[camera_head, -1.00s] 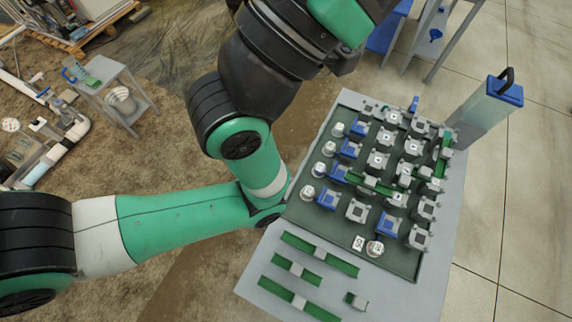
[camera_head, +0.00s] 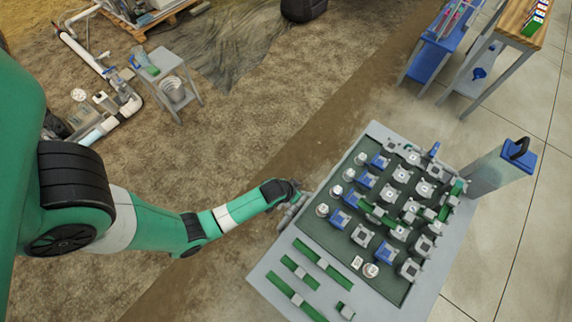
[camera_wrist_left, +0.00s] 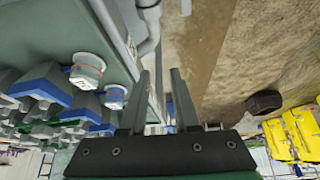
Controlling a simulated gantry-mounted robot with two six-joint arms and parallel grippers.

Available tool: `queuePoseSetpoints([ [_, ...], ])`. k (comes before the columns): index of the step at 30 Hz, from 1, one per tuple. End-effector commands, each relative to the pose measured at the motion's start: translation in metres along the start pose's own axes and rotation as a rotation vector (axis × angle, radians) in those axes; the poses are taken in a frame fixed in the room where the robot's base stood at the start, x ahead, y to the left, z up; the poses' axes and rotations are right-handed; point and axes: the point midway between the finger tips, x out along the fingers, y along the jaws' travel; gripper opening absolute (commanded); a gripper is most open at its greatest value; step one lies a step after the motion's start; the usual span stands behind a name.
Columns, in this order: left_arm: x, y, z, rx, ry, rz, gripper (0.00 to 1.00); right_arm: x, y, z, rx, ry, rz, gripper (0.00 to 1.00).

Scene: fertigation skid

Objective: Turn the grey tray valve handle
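My left gripper (camera_head: 294,192) is at the left edge of the green-topped tray table (camera_head: 262,279) in the head view. In the left wrist view the two dark fingers of this gripper (camera_wrist_left: 159,72) are apart, with nothing clearly held between them. A grey pipe (camera_wrist_left: 149,22) runs along the table's side just beyond the fingertips. A small grey piece (camera_wrist_left: 186,7) shows at the top of that view; I cannot tell whether it is the valve handle. In the head view my gripper partly hides the grey fittings at this edge. My right gripper is not in view.
Several grey and blue blocks and white-capped fittings (camera_wrist_left: 88,68) fill the tray. A small grey stand (camera_head: 165,62) is at the upper left. Bare ground lies left of the table.

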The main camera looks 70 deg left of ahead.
Motion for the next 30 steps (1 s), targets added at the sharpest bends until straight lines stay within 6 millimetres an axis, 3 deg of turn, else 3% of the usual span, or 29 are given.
queuePoseSetpoints([
  [1,-0.014,-0.017,0.03,-0.015,-0.069,-0.029,0.3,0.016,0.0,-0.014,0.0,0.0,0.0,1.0],
  [4,-0.026,-0.036,0.065,-0.042,-0.132,-0.058,0.3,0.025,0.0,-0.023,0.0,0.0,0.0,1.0],
  [13,-0.011,-0.04,0.069,-0.052,-0.129,-0.062,0.3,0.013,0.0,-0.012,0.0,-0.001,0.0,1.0],
  [24,0.065,-0.044,0.078,-0.051,-0.129,-0.062,0.3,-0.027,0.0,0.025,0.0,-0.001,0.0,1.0],
  [30,0.09,-0.045,0.08,-0.051,-0.128,-0.061,0.3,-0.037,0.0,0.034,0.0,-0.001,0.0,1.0],
])
